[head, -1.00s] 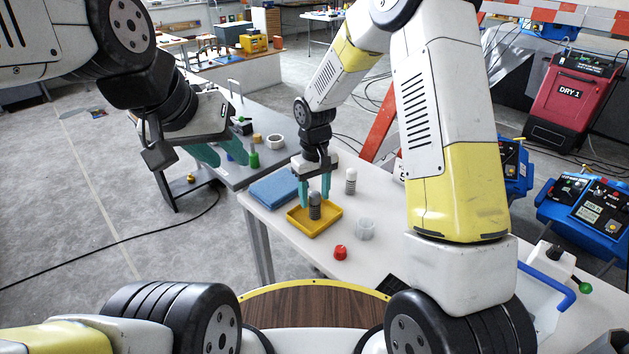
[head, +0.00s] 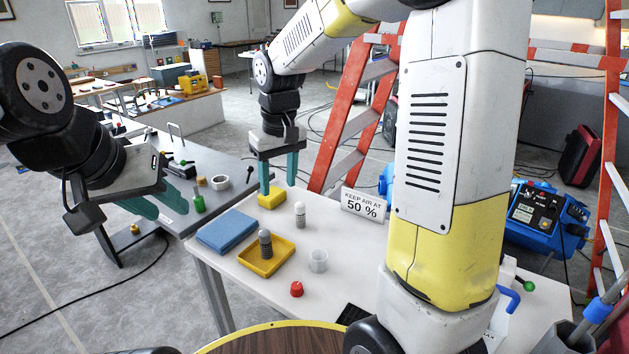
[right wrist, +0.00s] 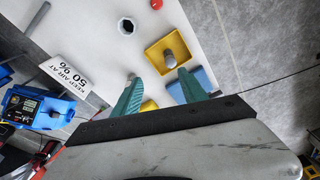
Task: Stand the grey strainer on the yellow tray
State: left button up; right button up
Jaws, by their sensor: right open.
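The grey strainer (head: 265,243) stands upright inside the yellow tray (head: 288,252), on the white table. In the right wrist view the strainer (right wrist: 170,58) is also inside the tray (right wrist: 150,53), seen from above. My right gripper (head: 278,180) is open and empty, raised above and behind the tray, clear of the strainer. Its spread teal fingers also show in the right wrist view (right wrist: 161,92). My left gripper (head: 162,205) is open and empty, near the grey table at the left.

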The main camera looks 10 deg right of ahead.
jog(key=s+d+r+m+t, duration=0.2)
jog(key=s+d+r, duration=0.2)
jog(key=s, duration=0.5)
jog(key=s+d+r+m+t+y, duration=0.1)
jog(key=s+d+r+m+t, duration=0.1)
jog(key=s, duration=0.7)
jog(key=d+r+t, duration=0.1)
jog(key=d+r, duration=0.1)
jog(key=d, duration=0.1)
jog(key=shift+d+r+y, duration=0.15)
jog(key=shift+d+y, duration=0.1)
jog(key=shift+y, duration=0.05)
